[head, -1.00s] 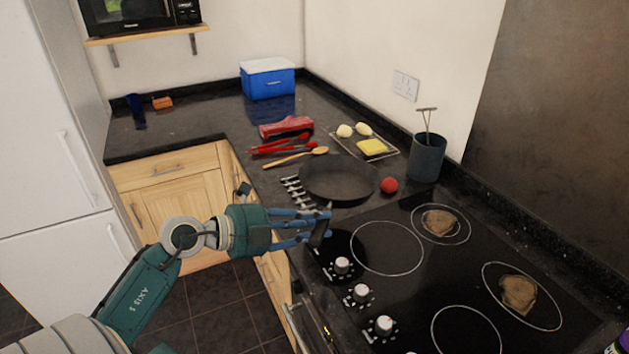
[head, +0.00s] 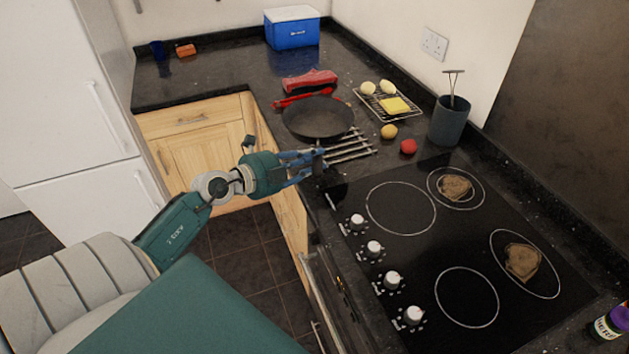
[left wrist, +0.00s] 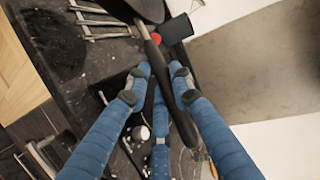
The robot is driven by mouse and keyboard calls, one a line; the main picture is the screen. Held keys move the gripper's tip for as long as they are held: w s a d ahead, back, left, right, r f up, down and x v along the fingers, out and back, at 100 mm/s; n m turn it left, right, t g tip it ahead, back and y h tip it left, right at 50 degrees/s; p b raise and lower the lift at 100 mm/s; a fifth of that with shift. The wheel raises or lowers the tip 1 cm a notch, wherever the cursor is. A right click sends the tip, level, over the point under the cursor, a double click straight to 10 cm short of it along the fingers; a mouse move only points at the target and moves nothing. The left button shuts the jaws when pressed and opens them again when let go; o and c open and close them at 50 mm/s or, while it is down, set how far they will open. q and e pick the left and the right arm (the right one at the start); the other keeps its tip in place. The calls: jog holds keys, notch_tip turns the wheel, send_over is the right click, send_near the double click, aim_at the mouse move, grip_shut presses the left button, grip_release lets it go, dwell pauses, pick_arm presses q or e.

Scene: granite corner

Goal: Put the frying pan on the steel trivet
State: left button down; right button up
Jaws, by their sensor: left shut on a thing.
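The dark frying pan (head: 318,118) shows in the head view at the counter's inner corner, its far side in front of red utensils. My left gripper (head: 316,163) is shut on its black handle, which also crosses between the blue fingers in the left wrist view (left wrist: 172,85). The steel trivet (head: 352,150) lies on the counter just in front and right of the pan; several bars are bare. Its bars also show in the left wrist view (left wrist: 98,18). The pan overlaps the trivet's far left part in the picture; I cannot tell its height. My right gripper is not in view.
The hob (head: 440,225) fills the near right. A yellow ball (head: 389,131) and a red ball (head: 408,146) lie right of the trivet. A rack with food (head: 396,106), a utensil pot (head: 451,121) and a red case (head: 310,81) stand behind. The back-left counter is mostly clear.

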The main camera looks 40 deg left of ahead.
pick_arm(q)
notch_tip(320, 180, down, 10)
jog(key=shift+w+b, duration=0.1)
jog(key=shift+b, duration=1.1)
jog(key=c, duration=1.6)
grip_release()
jog(key=shift+f, duration=0.15)
jog(key=shift+c, duration=0.2)
jog(key=shift+o, duration=0.6)
jog(key=shift+d, duration=0.1)
jog(key=shift+s, duration=0.2)
